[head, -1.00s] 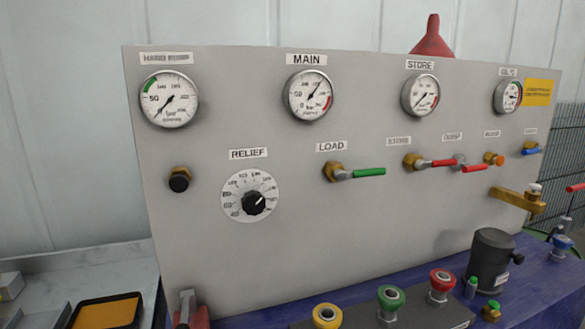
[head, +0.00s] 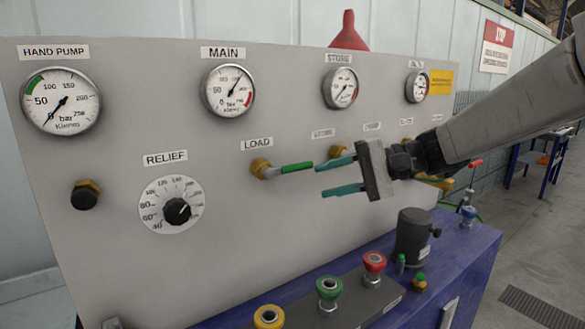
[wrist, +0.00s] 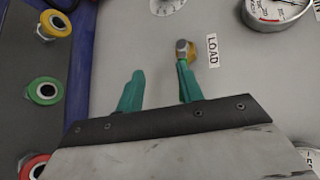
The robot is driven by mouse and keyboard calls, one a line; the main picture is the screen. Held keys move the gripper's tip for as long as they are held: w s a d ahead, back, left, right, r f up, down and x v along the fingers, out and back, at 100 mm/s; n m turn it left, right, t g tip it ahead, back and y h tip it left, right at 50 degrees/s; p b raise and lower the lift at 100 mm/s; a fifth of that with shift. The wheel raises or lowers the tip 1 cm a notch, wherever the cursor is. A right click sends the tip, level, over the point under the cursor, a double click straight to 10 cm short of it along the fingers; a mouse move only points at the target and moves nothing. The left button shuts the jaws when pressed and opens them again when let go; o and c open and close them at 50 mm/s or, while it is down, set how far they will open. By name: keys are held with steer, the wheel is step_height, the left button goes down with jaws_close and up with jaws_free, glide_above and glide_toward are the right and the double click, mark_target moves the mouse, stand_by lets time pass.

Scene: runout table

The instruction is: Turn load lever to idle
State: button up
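The load lever has a brass hub under the LOAD label and a green handle (head: 297,168) pointing right, roughly level. My gripper (head: 320,182) comes in from the right with its two teal fingers apart and nothing between them. In the head view the upper fingertip is close to the handle's free end; I cannot tell if they touch. In the wrist view my gripper (wrist: 160,72) shows open, its right finger lined up with the brass load hub (wrist: 187,50) and hiding most of the handle.
The store valve (head: 338,151) is partly behind my gripper, and other valves are hidden there. The relief knob (head: 177,210) is at lower left. Below are yellow, green and red buttons (head: 374,263) and a dark cylinder (head: 412,235) on the blue bench.

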mark_target(306, 166)
steer(key=shift+m+t+y, duration=0.5)
steer(key=shift+t+y, duration=0.1)
steer(key=shift+y, duration=0.2)
steer(key=w, duration=0.3)
steer(key=w+r, duration=0.1)
steer(key=w, duration=0.1)
steer(key=shift+w+a, duration=0.25)
steer(key=x, duration=0.7)
steer(key=shift+w+a, duration=0.1)
steer(key=shift+a, duration=0.15)
jaws_close()
